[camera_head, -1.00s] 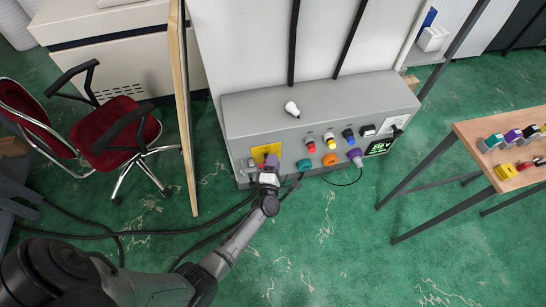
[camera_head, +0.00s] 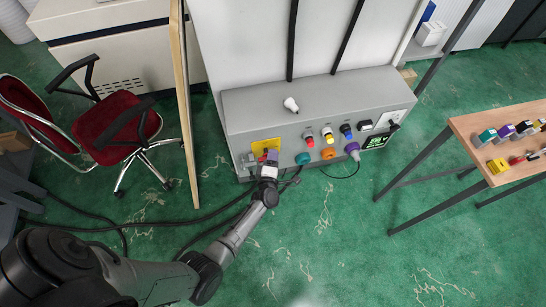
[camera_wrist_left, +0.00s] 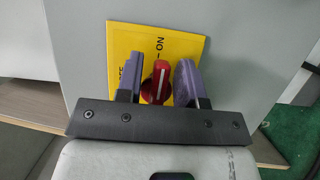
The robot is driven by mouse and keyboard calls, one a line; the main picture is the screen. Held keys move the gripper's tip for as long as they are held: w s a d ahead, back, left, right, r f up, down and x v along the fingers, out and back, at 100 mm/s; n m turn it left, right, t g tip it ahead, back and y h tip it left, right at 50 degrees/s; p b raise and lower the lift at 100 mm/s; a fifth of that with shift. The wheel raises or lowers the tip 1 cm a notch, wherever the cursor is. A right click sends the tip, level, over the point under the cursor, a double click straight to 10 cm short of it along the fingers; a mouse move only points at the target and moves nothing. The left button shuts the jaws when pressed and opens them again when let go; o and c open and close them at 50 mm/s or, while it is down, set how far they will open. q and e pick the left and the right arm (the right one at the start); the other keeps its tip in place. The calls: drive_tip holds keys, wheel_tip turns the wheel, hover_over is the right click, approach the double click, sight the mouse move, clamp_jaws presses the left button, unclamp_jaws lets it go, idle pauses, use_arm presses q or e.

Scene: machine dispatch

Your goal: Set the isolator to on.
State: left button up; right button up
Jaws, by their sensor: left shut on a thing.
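The isolator has a yellow plate (camera_head: 262,145) on the left part of the grey cabinet's front. In the left wrist view the plate (camera_wrist_left: 190,46) bears the words ON and OFF. The isolator's red handle (camera_wrist_left: 158,84) has a white line that points at the ON mark. My left gripper (camera_head: 271,157) is at the isolator, its two purple fingers on either side of the handle. In the left wrist view the gripper (camera_wrist_left: 159,84) is shut on the handle. Part of the plate is hidden behind the fingers. My right gripper is not in view.
The grey cabinet (camera_head: 310,98) also carries buttons, coloured sockets and a purple plug (camera_head: 353,150). A wooden table (camera_head: 509,175) with several small parts stands at the right. A red chair (camera_head: 112,128) and an upright wooden panel edge (camera_head: 184,110) are at the left. Cables lie on the green floor.

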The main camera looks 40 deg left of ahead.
use_arm(q)
drive_tip(key=o, duration=0.6)
drive_tip(key=shift+c, duration=0.2)
drive_tip(key=p+v, duration=0.1)
drive_tip(key=v, duration=1.2)
drive_tip(key=shift+s+d+p, duration=0.15)
drive_tip(key=shift+s+p, duration=0.2)
drive_tip(key=shift+r, duration=0.1)
